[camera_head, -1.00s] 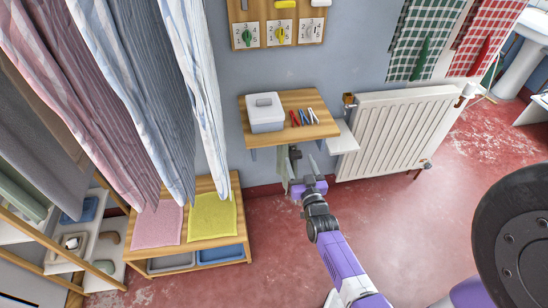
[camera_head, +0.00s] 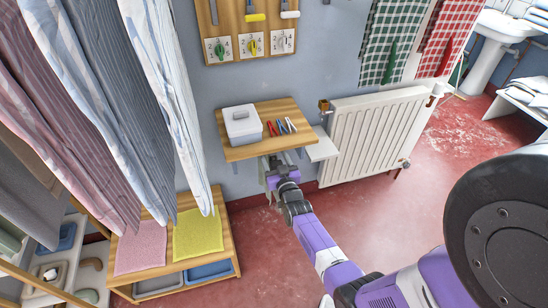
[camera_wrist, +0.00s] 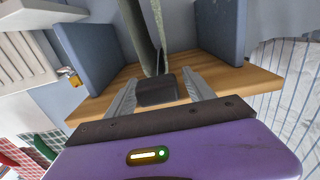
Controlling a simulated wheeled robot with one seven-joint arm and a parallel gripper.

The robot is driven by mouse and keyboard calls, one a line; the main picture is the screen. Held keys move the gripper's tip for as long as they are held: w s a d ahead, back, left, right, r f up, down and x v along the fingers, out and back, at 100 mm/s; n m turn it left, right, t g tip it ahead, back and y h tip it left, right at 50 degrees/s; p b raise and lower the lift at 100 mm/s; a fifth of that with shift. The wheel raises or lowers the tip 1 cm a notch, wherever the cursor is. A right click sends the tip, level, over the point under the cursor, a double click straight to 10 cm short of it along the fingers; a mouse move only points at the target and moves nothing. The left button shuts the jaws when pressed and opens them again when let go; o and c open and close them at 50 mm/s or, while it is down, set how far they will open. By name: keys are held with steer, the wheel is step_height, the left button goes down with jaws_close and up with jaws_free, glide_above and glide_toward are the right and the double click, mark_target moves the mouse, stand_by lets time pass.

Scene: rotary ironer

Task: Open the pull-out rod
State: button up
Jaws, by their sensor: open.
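The small wooden shelf (camera_head: 245,151) is on the wall, and its wooden surface (camera_wrist: 235,83) and blue-grey brackets fill much of the wrist view. A dark block (camera_wrist: 157,92), which looks like the front end of the pull-out rod, sits between the two fingers of my gripper (camera_wrist: 160,88). The fingers are open, one on each side of the block; I cannot tell whether either touches it. Greyish-green strips (camera_wrist: 143,30) extend beyond the block. In the head view my gripper (camera_head: 274,166) is just below the shelf's front edge, and the rod is mostly hidden.
A grey-white box (camera_head: 241,124) and several coloured pens or clips (camera_head: 281,127) lie on the shelf. A white side flap (camera_head: 322,146) and a radiator (camera_head: 372,137) are at its right. A bench with pink and yellow cloths (camera_head: 195,235) stands below left; striped cloths hang left.

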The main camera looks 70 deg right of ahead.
jaws_close()
steer(key=p+v, duration=0.3)
steer(key=v, duration=1.7)
steer(key=shift+s+a+p, duration=0.2)
steer(key=shift+s+p, duration=0.1)
steer(key=shift+p, duration=0.1)
jaws_free()
